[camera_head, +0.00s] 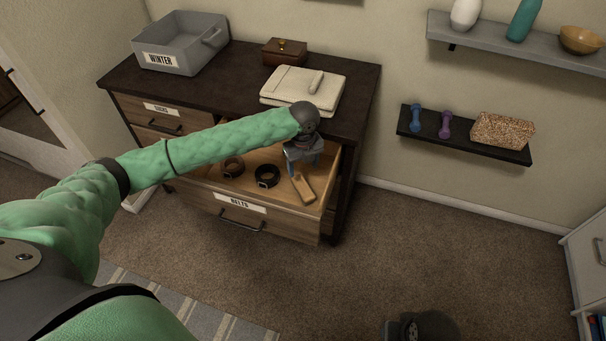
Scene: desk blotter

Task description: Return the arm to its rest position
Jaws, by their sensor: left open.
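My left arm in its green sleeve (210,143) reaches in from the left across the front of the dresser. My left gripper (303,167) is open above the right part of the pulled-out BELTS drawer (215,202). A tan item (303,188), perhaps a belt, lies in the drawer just below the gripper; I cannot tell if they touch. A brown coiled belt (232,166) and a black coiled belt (267,176) lie to the left of it. The arm hides part of the drawer. My right gripper does not show.
On the dresser top (235,95) stand a grey WINTER bin (180,52), a brown box (284,53) and a folded cream cloth (300,88). The SOCKS drawer (155,112) is shut. A wall shelf (465,140) holds dumbbells.

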